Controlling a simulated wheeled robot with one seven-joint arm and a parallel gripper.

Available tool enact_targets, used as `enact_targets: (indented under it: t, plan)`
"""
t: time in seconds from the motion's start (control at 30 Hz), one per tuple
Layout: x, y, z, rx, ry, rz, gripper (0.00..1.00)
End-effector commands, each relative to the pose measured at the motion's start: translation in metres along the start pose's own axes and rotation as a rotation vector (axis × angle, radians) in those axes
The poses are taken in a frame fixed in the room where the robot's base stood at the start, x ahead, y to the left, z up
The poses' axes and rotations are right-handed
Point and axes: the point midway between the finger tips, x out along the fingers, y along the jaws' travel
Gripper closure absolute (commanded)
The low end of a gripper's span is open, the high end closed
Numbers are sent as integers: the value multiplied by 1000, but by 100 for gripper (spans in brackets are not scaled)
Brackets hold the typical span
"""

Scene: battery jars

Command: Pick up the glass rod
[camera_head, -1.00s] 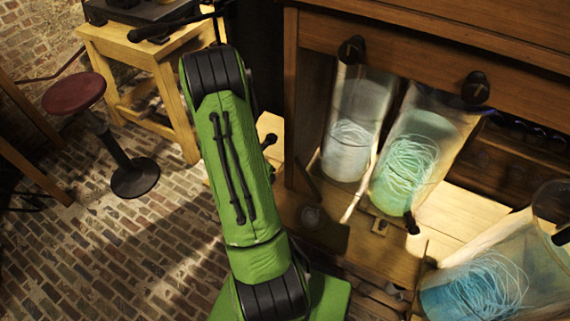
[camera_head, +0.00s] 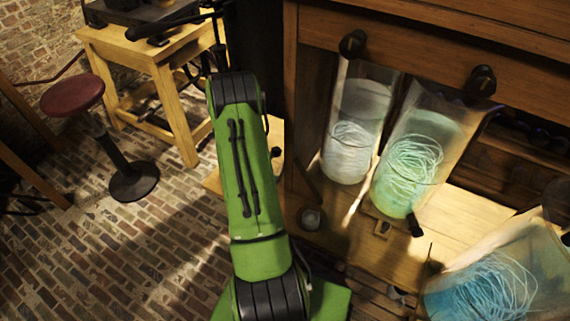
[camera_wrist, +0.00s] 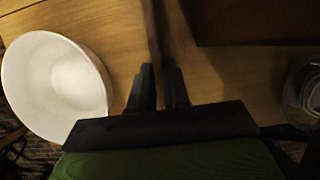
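I cannot make out a glass rod for certain in either view. A thin pale streak (camera_head: 352,207) lies between two glass jars in the head view; I cannot tell if it is a rod or light on the wood. My gripper (camera_wrist: 159,68) shows in the wrist view, its two dark fingers close together with a narrow gap over a wooden surface (camera_wrist: 110,25). A thin dark strip runs up from between the fingertips; I cannot tell if it is held or a line in the wood. In the head view my gripper is hidden behind my green arm.
A white bowl (camera_wrist: 55,88) stands left of the fingers, and a partly cut-off clear round object (camera_wrist: 309,88) lies right. Jars with pale coils (camera_head: 350,150), (camera_head: 408,165) and (camera_head: 490,290) stand at the wooden cabinet (camera_head: 430,45). A red stool (camera_head: 73,95) stands left on brick floor.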

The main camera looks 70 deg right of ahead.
Motion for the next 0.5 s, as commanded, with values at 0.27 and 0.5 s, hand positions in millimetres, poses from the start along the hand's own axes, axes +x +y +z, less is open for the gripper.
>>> enact_targets:
  t: [0.27,0.5]
  plan:
    - [0,0,0,0,-1,0,100]
    - [-8,4,4,-2,-3,2,100]
